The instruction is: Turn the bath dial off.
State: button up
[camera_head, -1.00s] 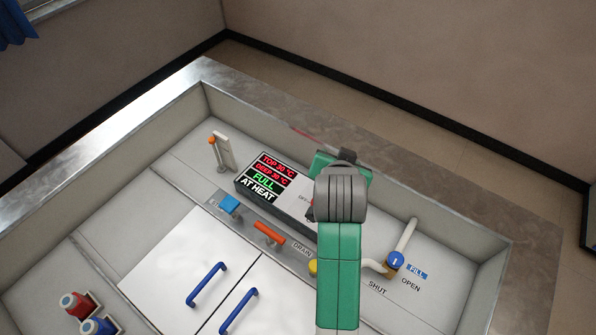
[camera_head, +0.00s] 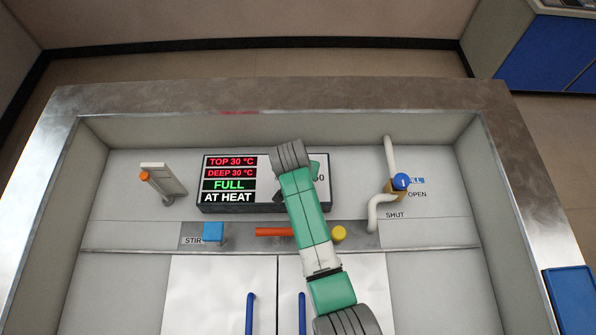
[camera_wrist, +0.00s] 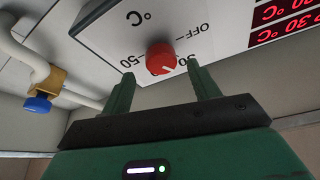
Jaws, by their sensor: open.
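The red bath dial (camera_wrist: 160,58) sits on the white face of the control box (camera_wrist: 100,25) in the wrist view. Its white mark points to the lower right, towards the 30 label; OFF is printed further up on the right. My gripper (camera_wrist: 162,86) is open and empty, with one green finger on each side just below the dial in the picture. Whether a finger touches the dial I cannot tell. In the head view my arm hides the dial, and the box's display (camera_head: 229,180) reads TOP 30 °C, DEEP 30 °C, FULL, AT HEAT.
The fill valve with a blue knob (camera_head: 401,181) and white pipe stands to the right. A blue STIR block (camera_head: 213,231), an orange handle (camera_head: 274,232) and a yellow knob (camera_head: 339,233) line the ledge in front. A hinged white plate (camera_head: 163,180) stands left. Blue-handled lids lie nearer.

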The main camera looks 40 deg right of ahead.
jog(key=shift+x, duration=1.4)
jog(key=shift+c, duration=0.4)
jog(key=shift+a, duration=0.1)
jog(key=c, duration=0.9)
